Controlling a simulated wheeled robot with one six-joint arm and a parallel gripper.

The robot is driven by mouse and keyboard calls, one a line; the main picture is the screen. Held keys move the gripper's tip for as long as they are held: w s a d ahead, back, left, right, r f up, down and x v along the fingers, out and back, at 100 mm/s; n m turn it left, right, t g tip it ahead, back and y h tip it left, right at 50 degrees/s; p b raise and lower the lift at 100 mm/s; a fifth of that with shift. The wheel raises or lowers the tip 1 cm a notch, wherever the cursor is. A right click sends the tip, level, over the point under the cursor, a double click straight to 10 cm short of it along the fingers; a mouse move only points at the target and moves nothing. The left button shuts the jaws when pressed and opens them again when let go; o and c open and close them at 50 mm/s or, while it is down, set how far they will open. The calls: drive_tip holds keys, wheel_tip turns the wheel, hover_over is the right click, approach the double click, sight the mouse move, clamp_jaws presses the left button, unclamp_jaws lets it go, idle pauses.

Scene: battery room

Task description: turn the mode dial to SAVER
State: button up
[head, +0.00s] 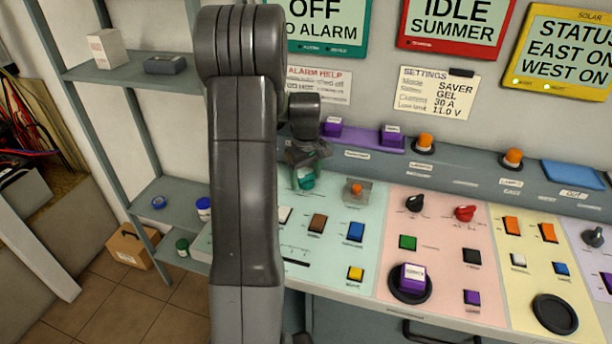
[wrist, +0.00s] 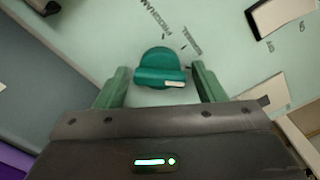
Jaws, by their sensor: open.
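The teal mode dial (wrist: 158,58) is a round knob with a raised grip bar and a white mark on the bar's right end in the wrist view. One printed label near it seems to read PROGRAM; another beside it is too blurred to read surely. In the head view the dial (head: 305,181) sits on the pale green panel, partly covered by my gripper (head: 308,160). My gripper (wrist: 160,70) is open, with one green finger on each side of the dial. Gaps show between fingers and knob. Any SAVER label is not readable at the dial.
A settings card (head: 437,92) on the wall lists SAVER. Right of the dial stand an orange-topped switch (head: 356,190), a brown button (head: 317,223) and a blue button (head: 356,231). A ledge with purple items (head: 392,137) runs behind. Shelves (head: 135,68) stand left.

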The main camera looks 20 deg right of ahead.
sight(306, 175)
wheel_tip(306, 175, up, 14)
drive_tip(key=shift+f, duration=0.15)
drive_tip(key=shift+f, duration=0.1)
idle(0.4)
wheel_tip(306, 175, down, 14)
drive_tip(key=shift+r, duration=0.1)
idle(0.4)
